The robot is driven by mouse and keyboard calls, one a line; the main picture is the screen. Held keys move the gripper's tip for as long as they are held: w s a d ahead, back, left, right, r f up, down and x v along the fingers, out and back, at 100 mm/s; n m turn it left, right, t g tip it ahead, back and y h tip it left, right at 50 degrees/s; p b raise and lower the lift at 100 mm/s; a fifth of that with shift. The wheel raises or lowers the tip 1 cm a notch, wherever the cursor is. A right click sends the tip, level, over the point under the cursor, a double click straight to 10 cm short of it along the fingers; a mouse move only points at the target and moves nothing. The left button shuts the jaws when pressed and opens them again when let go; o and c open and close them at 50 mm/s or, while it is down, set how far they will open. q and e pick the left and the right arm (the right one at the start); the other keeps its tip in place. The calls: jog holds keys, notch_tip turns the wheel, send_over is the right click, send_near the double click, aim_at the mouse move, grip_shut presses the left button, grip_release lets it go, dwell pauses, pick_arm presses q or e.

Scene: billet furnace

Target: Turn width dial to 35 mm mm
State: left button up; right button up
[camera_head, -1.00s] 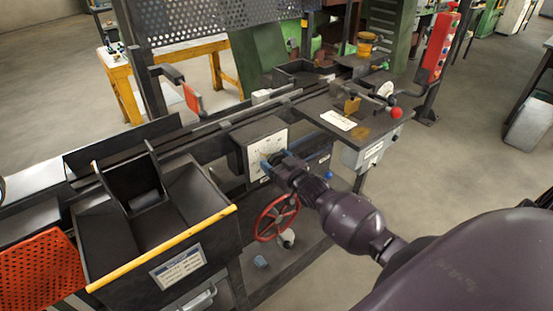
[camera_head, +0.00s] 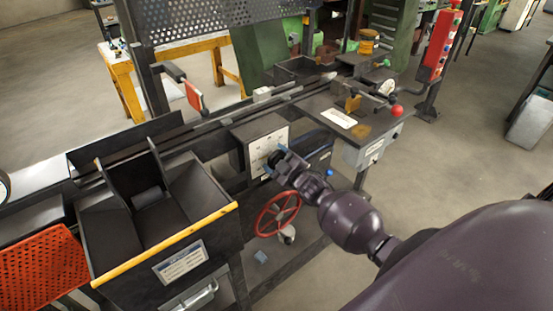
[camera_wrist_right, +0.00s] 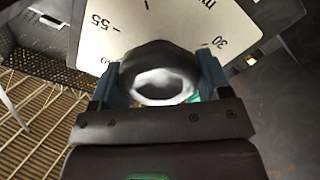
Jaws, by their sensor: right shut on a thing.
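The width dial's knob (camera_wrist_right: 162,75) is dark with a bright, pale end in the right wrist view. Its white scale plate (camera_wrist_right: 185,22) carries black marks; "55" at the left and "30" at the right are readable, tilted. The plate (camera_head: 261,147) also shows in the head view, on a dark box. My right gripper (camera_head: 275,160) reaches the plate from the right. In the wrist view its two blue fingers (camera_wrist_right: 158,82) are shut on the knob, one on each side. I cannot see a pointer or tell the setting. My left gripper is not in view.
A red handwheel (camera_head: 278,210) sits just below the dial box. A dark bin with a yellow edge (camera_head: 165,246) stands to the left. A side table (camera_head: 320,107) with a red-knobbed lever (camera_head: 397,110) is to the right. Open floor lies beyond it.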

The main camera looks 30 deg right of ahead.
dwell(0.5)
jog(key=o, duration=0.9)
jog(key=s, duration=1)
jog(key=shift+s+d, duration=0.4)
jog(key=shift+f, duration=0.15)
